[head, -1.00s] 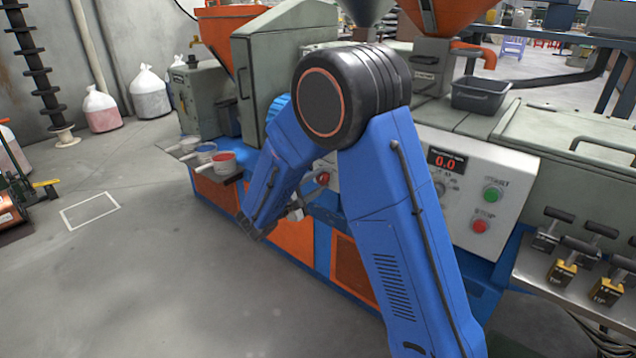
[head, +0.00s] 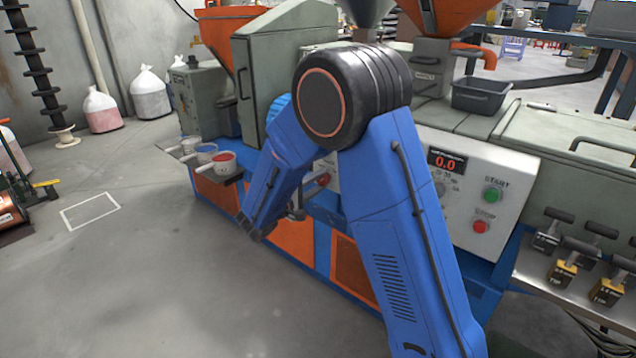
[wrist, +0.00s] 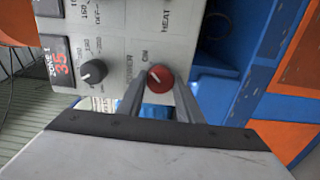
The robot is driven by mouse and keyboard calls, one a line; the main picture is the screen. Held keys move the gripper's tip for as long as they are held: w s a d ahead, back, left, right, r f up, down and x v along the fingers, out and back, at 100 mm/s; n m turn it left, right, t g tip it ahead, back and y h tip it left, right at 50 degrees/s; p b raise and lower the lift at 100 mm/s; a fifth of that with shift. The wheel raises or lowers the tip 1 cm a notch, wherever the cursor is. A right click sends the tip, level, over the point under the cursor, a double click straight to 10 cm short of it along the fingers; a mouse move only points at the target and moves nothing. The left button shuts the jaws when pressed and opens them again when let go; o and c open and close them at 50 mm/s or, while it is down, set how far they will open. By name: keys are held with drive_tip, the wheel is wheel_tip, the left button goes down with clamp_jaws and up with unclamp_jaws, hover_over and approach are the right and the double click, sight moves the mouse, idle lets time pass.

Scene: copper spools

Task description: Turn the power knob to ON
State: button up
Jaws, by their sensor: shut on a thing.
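The red power knob (wrist: 160,78) sits on a pale control panel (wrist: 115,55), with the label ON printed beside it in the wrist view. A light pointer line shows on its face, slanted in the picture. My gripper (wrist: 160,88) has its two fingers on either side of the knob and is shut on it. In the head view the red knob (head: 323,180) shows past my arm, and my arm hides much of the panel around it.
A black knob (wrist: 93,72) and a red-digit display (wrist: 60,60) are close by on the same panel. A green START button (head: 492,195) and a red STOP button (head: 481,227) are further right. Cups (head: 223,162) stand on a ledge at left.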

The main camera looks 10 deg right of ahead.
drive_tip(key=shift+s+f, duration=0.1)
drive_tip(key=o, duration=1)
drive_tip(key=shift+o, duration=0.2)
drive_tip(key=v, duration=1.7)
drive_tip(key=shift+a, duration=0.2)
drive_tip(key=shift+s, duration=0.1)
